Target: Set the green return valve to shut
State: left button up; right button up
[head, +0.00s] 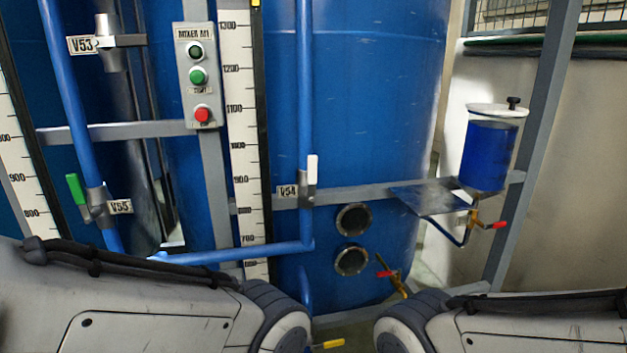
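The valve with the green handle (76,189) sits on the slanting blue pipe (73,110) at the left of the head view. A tag reading V55 (120,207) is beside it. The green handle points up and lies roughly along the pipe, just left of it. The grey valve body (97,204) shows partly around the pipe. Parts of my two arms fill the bottom of the view, below the valve. Neither gripper is in view, so their states and whether they hold anything are hidden.
Valve V54 (311,170) has a white upright handle; valve V53 (105,42) is at upper left. A button panel (199,75) hangs on the grey frame. A blue container (488,155) and red-handled taps are at right. My arms cover the lower foreground.

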aim_at(73, 180)
jog(key=u, duration=1.25)
jog(key=k, duration=0.5)
jog(key=z, duration=1.5)
jog(key=i, duration=1.1)
jog(key=u, duration=1.75)
